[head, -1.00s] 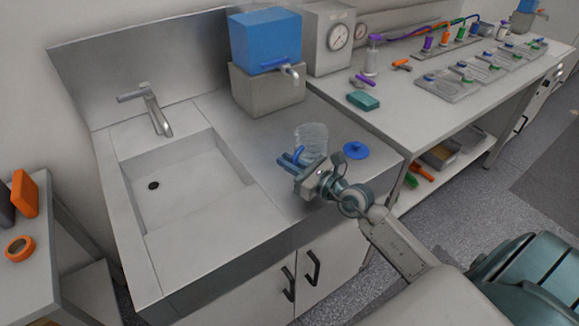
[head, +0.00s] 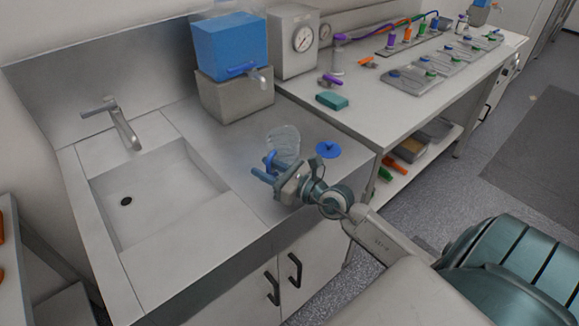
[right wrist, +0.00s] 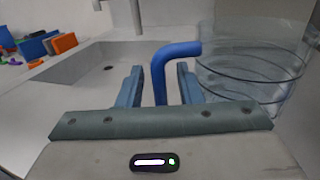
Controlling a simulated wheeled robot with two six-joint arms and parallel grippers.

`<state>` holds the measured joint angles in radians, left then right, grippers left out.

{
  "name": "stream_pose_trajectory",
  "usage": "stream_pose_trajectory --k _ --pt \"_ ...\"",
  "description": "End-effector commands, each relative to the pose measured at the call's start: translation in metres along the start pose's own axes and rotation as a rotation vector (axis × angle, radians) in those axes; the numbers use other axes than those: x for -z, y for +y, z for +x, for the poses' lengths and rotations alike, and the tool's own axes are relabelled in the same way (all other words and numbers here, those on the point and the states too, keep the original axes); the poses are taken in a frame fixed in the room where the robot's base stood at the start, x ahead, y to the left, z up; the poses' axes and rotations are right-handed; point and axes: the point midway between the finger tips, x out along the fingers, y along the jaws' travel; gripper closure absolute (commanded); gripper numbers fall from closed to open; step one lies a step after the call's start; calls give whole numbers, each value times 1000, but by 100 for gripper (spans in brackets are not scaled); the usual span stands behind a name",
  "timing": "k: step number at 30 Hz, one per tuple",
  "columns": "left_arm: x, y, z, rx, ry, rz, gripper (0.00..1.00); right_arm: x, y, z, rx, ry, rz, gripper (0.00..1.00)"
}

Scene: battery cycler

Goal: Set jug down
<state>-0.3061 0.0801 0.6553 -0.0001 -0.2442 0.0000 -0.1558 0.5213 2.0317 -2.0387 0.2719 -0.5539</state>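The jug (head: 285,146) is clear, with a blue handle (right wrist: 161,78), and stands upright on the counter right of the sink. My right gripper (head: 263,170) is at its handle side. In the right wrist view, the fingers (right wrist: 158,85) are on either side of the handle, with a visible gap on each side, so they are open around it and not gripping. The clear jug body (right wrist: 250,65) is right of the fingers. Its base is partly hidden in the head view. My left gripper is not in view.
A blue lid (head: 328,150) lies right of the jug near the counter edge. The sink (head: 150,195) with its tap (head: 125,125) is to the left. A blue tank (head: 232,47) on a grey block (head: 236,97) stands behind. Counter between sink and tank is clear.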

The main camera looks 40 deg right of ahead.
Motion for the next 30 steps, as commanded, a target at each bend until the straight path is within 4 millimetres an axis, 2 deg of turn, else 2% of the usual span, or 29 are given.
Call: stream_pose_trajectory --k 6,15,22,30 --pt "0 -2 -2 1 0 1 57 1 1 -39 -5 8 -4 68" --pt "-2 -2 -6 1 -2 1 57 1 1 -85 -4 6 -2 68" --pt "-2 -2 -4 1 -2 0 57 0 1 -103 -3 2 -1 68" --pt "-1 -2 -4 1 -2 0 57 0 0 -107 -1 0 0 68"
